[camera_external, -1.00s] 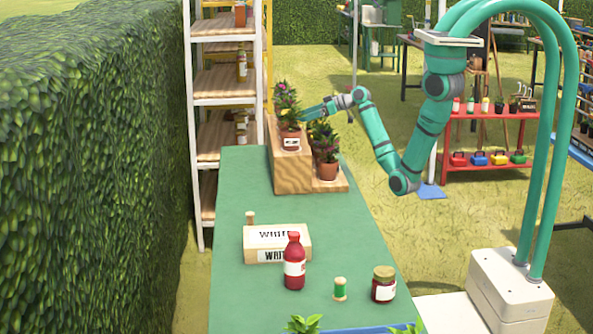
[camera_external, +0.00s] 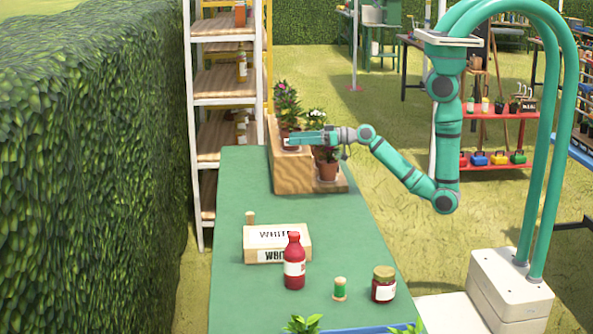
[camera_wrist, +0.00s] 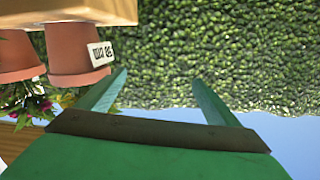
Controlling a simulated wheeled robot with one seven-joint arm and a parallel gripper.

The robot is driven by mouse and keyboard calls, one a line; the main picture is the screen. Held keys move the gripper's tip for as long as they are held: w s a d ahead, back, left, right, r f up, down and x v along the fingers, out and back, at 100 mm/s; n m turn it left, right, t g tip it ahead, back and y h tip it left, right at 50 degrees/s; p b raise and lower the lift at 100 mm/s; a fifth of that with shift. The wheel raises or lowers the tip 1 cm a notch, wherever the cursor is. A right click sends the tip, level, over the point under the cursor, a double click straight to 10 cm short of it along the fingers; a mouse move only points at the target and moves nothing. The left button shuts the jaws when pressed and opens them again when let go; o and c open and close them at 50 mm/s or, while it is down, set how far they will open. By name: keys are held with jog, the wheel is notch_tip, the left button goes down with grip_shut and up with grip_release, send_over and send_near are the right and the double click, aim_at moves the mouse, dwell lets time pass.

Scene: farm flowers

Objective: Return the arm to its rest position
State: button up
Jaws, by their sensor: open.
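My gripper (camera_external: 308,138) is at the end of my teal arm, in front of the potted plants on the wooden stepped stand (camera_external: 292,173). In the wrist view, its two green fingers (camera_wrist: 158,83) are spread apart with nothing between them. A terracotta pot with a white label (camera_wrist: 78,72) shows beside the left finger. In the external view, my arm reaches left over the far end of the green table and partly hides the pots. A pink-flowered plant (camera_external: 287,98) stands on the upper step. Another plant's terracotta pot (camera_external: 328,169) stands on the lower step.
The green table (camera_external: 235,205) carries a white labelled box (camera_external: 277,238), a red bottle (camera_external: 294,268), a green spool (camera_external: 340,289) and a jar (camera_external: 384,287) toward the near end. A shelf rack (camera_external: 222,87) and a hedge (camera_external: 90,170) stand to the left.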

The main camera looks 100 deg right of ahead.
jog(key=s+a+f+g, duration=0.1)
jog(key=s+a+f, duration=0.4)
jog(key=s+f, duration=0.3)
jog(key=s+a+f+n, duration=0.1)
jog(key=s+a, duration=0.3)
jog(key=s, duration=0.4)
jog(key=s+a+f+n+y, duration=0.1)
jog(key=s+a, duration=0.3)
jog(key=s, duration=0.4)
jog(key=s+a+f+g, duration=0.1)
jog(key=s+a, duration=0.3)
jog(key=s, duration=0.4)
jog(key=shift+f+n+y, duration=0.4)
jog(key=shift+f, duration=0.25)
